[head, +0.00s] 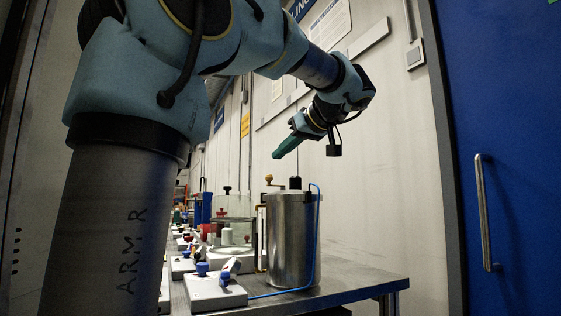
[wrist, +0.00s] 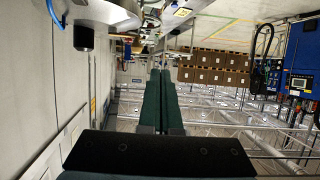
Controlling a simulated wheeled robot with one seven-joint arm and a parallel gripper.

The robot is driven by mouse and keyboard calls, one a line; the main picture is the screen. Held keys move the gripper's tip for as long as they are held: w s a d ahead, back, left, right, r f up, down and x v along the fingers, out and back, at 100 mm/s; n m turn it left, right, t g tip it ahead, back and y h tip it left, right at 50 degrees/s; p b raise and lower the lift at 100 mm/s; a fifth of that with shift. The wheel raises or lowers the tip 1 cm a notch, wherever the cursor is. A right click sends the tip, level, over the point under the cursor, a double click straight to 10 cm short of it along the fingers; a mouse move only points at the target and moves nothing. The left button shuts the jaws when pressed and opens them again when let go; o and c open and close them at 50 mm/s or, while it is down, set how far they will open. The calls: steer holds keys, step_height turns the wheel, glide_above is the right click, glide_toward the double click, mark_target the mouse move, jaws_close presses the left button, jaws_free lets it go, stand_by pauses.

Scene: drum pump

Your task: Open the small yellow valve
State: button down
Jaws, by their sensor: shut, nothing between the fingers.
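A steel drum (head: 291,240) stands on the bench, with a black fitting (head: 295,183) and thin rod on its lid. A small orange-brown knob (head: 268,180) sits on a stem at the drum's left edge. It is the closest match to the small yellow valve, but I cannot tell whether it is that valve. My gripper (head: 276,155) is above the drum's left side, pointing down-left, clear of the knob and holding nothing. Its dark green fingers (wrist: 160,72) lie together in the wrist view. The black fitting (wrist: 84,37) and part of the lid show upside down at upper left there.
A white box (head: 215,292) with a blue knob stands left of the drum, and a blue hose (head: 318,230) runs down the drum's right side. A glass vessel (head: 229,235) and more equipment stand behind. The bench's right end (head: 375,287) is bare. A blue door (head: 510,150) is at right.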

steer(key=shift+s+d+r, duration=0.1)
steer(key=shift+s+r, duration=0.15)
steer(key=shift+s, duration=0.35)
steer(key=shift+s+d+r, duration=0.1)
steer(key=shift+s+r, duration=0.2)
steer(key=shift+s, duration=0.35)
steer(key=shift+s+r, duration=0.25)
steer(key=shift+s, duration=0.35)
